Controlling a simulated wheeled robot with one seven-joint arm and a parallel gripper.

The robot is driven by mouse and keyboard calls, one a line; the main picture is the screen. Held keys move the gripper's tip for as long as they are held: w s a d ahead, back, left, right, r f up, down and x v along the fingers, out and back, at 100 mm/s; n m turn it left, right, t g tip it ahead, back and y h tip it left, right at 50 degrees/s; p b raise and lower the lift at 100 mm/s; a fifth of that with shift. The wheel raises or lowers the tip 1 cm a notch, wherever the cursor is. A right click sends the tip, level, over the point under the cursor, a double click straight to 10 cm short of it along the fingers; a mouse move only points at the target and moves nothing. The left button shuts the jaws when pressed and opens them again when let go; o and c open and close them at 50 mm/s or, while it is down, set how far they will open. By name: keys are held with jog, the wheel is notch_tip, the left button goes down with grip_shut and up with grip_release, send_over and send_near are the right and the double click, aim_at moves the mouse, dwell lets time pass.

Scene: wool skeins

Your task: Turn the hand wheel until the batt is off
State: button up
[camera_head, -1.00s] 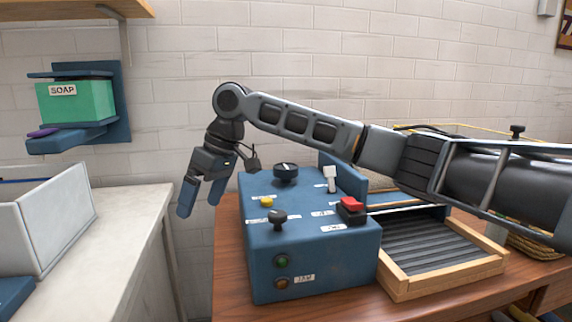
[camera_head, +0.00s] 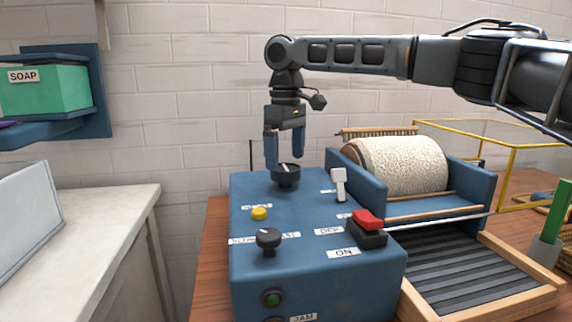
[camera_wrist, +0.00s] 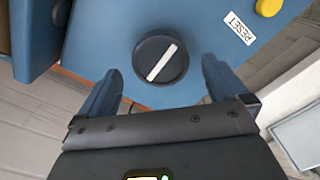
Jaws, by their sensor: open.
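The cream, fluffy batt (camera_head: 402,165) is wrapped on the drum of the blue carding machine (camera_head: 310,262). A round black knob (camera_head: 286,176) with a white bar stands at the back left of the machine's top; I see no other wheel-like part, and cannot tell if it is the hand wheel. My gripper (camera_head: 285,160) points down just above this knob, open and empty. In the wrist view, the knob (camera_wrist: 161,61) lies ahead of and between the spread fingers (camera_wrist: 162,74); I see no contact.
The machine's top also carries a yellow button (camera_head: 259,213), a smaller black knob (camera_head: 268,238), a white lever (camera_head: 339,184) and a red switch (camera_head: 368,220). A ribbed wooden-edged tray (camera_head: 505,303) lies in front of the drum. A yellow-framed guard (camera_head: 513,165) stands at right.

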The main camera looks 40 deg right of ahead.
jog(key=shift+f, duration=1.2)
jog(key=shift+a, duration=0.1)
jog(key=c, duration=1)
